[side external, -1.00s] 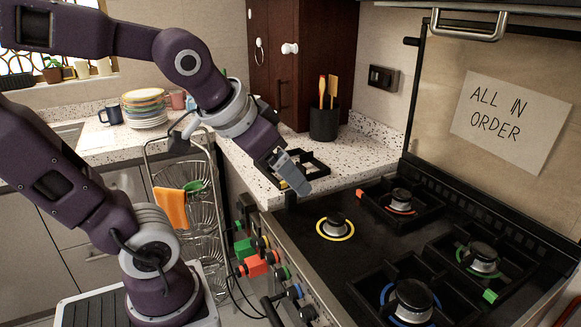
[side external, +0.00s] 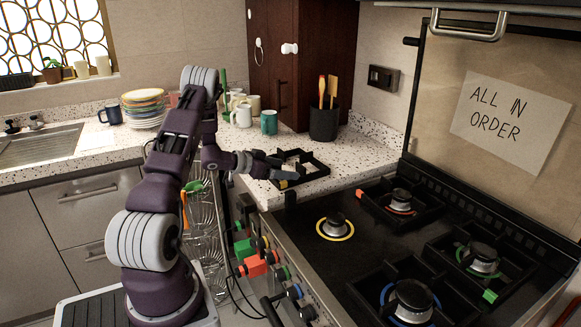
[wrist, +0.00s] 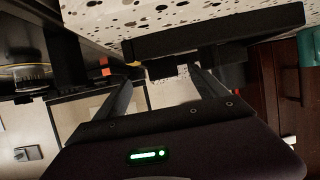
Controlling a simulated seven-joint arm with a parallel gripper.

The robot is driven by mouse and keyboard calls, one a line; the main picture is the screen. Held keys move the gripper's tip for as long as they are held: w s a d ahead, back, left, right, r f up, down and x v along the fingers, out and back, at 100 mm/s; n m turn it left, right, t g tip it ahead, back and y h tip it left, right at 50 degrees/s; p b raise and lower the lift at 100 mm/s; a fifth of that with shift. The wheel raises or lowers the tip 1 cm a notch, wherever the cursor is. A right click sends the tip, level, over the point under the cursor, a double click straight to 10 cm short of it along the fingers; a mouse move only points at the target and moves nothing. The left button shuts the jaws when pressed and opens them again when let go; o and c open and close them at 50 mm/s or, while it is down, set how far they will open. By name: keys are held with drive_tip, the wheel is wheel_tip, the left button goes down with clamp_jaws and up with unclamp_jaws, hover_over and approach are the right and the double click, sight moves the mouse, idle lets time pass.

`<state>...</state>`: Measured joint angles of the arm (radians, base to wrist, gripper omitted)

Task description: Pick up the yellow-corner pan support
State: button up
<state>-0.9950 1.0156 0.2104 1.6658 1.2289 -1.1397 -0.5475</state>
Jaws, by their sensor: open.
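The yellow-corner pan support (side external: 318,160) is a black square frame lying flat on the speckled counter, left of the stove. Its yellow corner (side external: 283,184) faces the counter's front edge. My gripper (side external: 283,169) is low at the left side of the frame, pointing right, about level with it. In the wrist view my gripper (wrist: 162,76) is open, with two dark fingers apart. The black pan support (wrist: 225,36) lies across the top there, with a dark part near the gap between the fingertips. A small yellow patch shows beside it. I cannot tell whether the fingers touch it.
The stove (side external: 305,240) has a bare yellow-ringed burner (side external: 335,228) at its near left; the other burners carry black supports. A dark utensil holder (side external: 324,123) and a teal mug (side external: 269,122) stand behind the pan support. A wire rack (side external: 200,215) stands left of the stove.

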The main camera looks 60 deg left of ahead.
sight(300, 170)
drive_tip(key=x, duration=0.6)
drive_tip(key=shift+w, duration=0.1)
clamp_jaws()
